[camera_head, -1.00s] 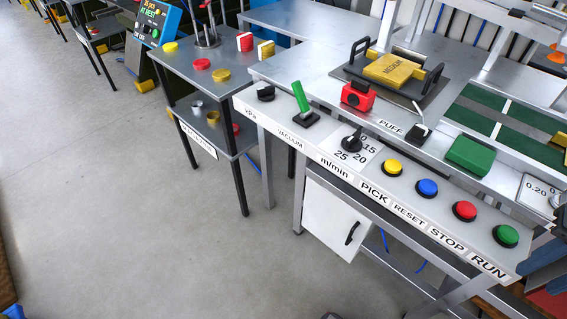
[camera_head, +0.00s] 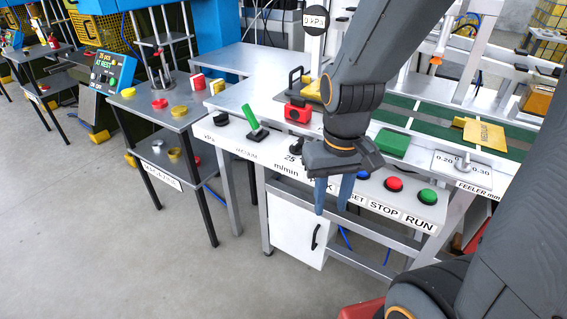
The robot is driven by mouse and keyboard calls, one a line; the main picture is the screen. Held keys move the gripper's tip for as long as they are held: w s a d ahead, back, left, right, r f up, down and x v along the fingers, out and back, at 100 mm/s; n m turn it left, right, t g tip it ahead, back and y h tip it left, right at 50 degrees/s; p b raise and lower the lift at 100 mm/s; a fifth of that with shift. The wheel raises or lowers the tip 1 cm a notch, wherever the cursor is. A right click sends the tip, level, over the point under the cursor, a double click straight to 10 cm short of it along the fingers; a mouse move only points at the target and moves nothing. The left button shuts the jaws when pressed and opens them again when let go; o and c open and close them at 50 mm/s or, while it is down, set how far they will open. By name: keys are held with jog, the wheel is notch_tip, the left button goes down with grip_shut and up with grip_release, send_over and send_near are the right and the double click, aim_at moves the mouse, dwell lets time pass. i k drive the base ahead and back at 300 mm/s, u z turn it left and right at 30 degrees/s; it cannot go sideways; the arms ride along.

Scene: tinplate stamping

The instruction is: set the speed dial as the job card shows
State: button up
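The speed dial (camera_head: 296,145) is a black knob above the m/min label on the sloped panel. Its scale is mostly covered by my gripper; only 25 shows beside it, and the pointer's setting cannot be read. My gripper (camera_head: 332,208) hangs in front of the panel, to the right of the dial, fingers pointing down. Its two blue fingers are apart, with nothing visible between them. No job card can be identified for certain. A yellow piece with lettering (camera_head: 484,133) lies on the green belt at the right.
A green lever (camera_head: 251,118) stands left of the dial. A red box-like switch (camera_head: 298,112) sits behind it. The red button (camera_head: 394,184) and green button (camera_head: 428,196) are to the right. A feeler plate (camera_head: 461,170) lies further right. Open floor is in front.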

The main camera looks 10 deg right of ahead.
aim_at(296, 149)
jog(key=u, duration=1.75)
jog(key=k, duration=0.9)
jog(key=z, duration=0.95)
jog(key=i, duration=0.95)
